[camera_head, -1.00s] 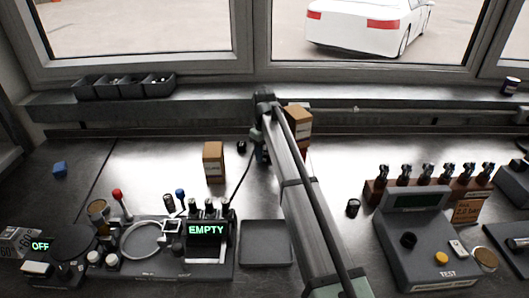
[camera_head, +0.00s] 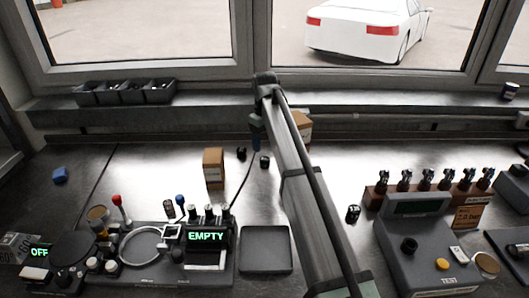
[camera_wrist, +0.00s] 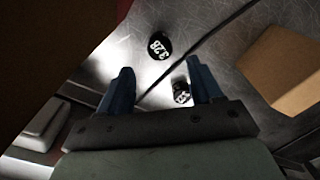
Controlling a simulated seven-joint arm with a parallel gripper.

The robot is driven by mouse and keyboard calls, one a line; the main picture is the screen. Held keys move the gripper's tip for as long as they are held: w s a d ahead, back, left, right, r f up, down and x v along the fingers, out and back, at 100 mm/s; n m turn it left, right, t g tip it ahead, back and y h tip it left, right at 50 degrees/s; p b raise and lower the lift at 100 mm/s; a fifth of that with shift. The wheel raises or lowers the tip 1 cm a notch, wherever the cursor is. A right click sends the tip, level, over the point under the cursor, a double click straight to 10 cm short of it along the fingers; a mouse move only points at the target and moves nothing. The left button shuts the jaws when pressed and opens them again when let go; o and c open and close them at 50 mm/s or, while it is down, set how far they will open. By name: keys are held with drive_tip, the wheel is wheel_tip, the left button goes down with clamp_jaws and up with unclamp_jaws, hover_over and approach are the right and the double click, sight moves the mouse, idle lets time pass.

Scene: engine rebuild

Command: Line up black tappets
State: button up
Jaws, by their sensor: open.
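Two small black tappets stand close together on the bench near its back: the left one (camera_head: 241,153) and the right one (camera_head: 265,162). A third black tappet (camera_head: 353,213) stands apart, right of my arm. The wrist view shows a black tappet with white marking on top (camera_wrist: 158,45) and another small dark one (camera_wrist: 181,92) nearer the right finger. My gripper (camera_wrist: 159,67) is open, with nothing seen gripped between its blue fingers. In the head view my gripper (camera_head: 256,138) hangs above and behind the two tappets, partly hidden by my arm.
A brown box (camera_head: 213,168) stands left of the two tappets; another box (camera_head: 302,127) is partly behind my arm. A measuring station showing EMPTY (camera_head: 206,237), a grey tray (camera_head: 266,250), a TEST device (camera_head: 425,250) and a wooden rack (camera_head: 379,201) occupy the front and right.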

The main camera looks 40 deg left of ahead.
drive_tip(key=shift+r, duration=2.35)
drive_tip(key=shift+w, duration=0.1)
